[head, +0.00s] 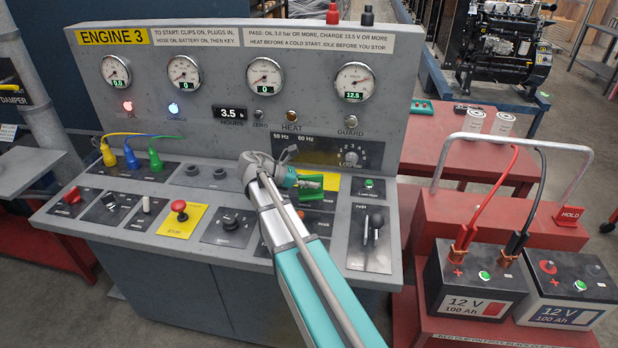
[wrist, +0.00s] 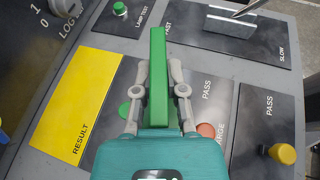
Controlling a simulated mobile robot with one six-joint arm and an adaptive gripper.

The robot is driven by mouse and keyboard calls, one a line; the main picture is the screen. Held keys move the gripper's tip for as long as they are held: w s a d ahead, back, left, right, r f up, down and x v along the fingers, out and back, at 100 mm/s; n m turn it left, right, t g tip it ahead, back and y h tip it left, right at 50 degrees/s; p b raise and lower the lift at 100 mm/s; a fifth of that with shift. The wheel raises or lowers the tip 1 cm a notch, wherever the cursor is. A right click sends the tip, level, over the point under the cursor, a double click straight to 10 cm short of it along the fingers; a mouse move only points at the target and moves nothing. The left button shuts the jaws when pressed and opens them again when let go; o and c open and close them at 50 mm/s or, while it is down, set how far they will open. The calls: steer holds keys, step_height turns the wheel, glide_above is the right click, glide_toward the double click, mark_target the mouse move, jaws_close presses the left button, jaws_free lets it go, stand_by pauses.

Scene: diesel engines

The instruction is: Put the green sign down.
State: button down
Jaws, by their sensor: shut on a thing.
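The green sign (wrist: 158,85) shows edge-on as a narrow bar between the two grey fingers of my gripper (wrist: 160,75) in the wrist view. The fingers are shut on it from both sides. In the head view the green sign (head: 310,184) shows beside my gripper (head: 292,177), over the right part of the console's sloping desk (head: 340,187). The sign is partly hidden by my gripper and arm. I cannot tell whether its lower edge touches the desk.
A FAST/SLOW lever panel (wrist: 228,40) is beyond. A yellow PASS knob (wrist: 283,154) stands right. The red battery cart (head: 480,215) stands right of the console.

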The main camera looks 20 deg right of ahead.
steer(key=shift+w+a, duration=0.1)
steer(key=shift+a, duration=0.15)
steer(key=d+r+n+t+p, duration=0.5)
steer(key=d+r+t+p, duration=0.1)
steer(key=r+p, duration=0.1)
steer(key=shift+d+r+n+t+h+p, duration=0.3)
steer(key=shift+d, duration=0.05)
steer(key=shift+f, duration=0.1)
steer(key=w+f+b, duration=0.3)
steer(key=w, duration=0.1)
steer(key=w+f+b, duration=0.3)
steer(key=w, duration=0.1)
steer(key=w+d+f+b, duration=0.1)
steer(key=w+f+b, duration=0.2)
steer(key=w, duration=0.2)
stand_by(0.4)
